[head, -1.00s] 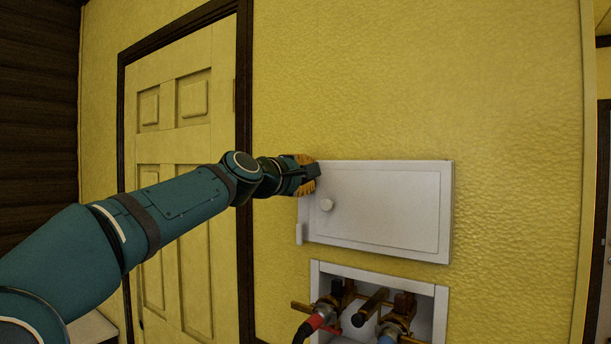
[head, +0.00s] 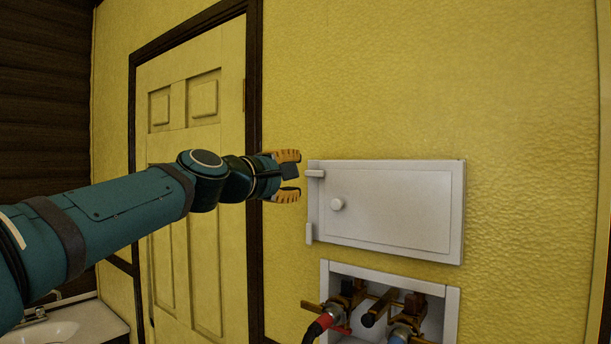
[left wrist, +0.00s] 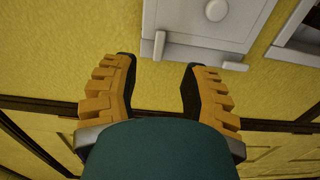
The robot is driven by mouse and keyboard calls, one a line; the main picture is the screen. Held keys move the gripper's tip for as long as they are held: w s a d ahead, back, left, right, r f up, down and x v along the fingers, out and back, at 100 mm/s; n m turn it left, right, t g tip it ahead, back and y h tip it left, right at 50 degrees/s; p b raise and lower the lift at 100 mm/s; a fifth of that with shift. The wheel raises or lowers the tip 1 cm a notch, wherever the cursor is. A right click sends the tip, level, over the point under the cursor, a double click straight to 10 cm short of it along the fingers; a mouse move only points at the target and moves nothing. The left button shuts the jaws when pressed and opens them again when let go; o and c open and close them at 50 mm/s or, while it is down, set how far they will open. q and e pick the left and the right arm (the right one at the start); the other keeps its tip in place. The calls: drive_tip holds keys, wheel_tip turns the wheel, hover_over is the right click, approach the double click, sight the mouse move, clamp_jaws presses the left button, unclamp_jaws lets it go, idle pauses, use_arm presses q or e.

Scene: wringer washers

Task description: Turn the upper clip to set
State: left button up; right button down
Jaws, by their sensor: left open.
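The white cabinet door (head: 395,215) is shut flat on the yellow wall. The upper clip (head: 315,173) is at its upper left corner and lies level, pointing over the door. It also shows in the left wrist view (left wrist: 160,45). The lower clip (head: 309,232) hangs upright at the lower left edge and also shows in the left wrist view (left wrist: 235,66). My left gripper (head: 291,175) is open and empty, just left of the upper clip and apart from it. In the left wrist view its fingers (left wrist: 160,75) are spread with wall between them. My right gripper is out of view.
A round knob (head: 337,204) stands out from the door. Below is an open white box (head: 451,308) with brass valves and a red-collared hose (head: 321,322). A dark door frame (head: 254,210) is on the left. The wall above is clear.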

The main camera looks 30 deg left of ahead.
use_arm(q)
drive_tip(key=s, duration=0.3)
drive_tip(key=shift+s+a, duration=0.15)
idle(0.6)
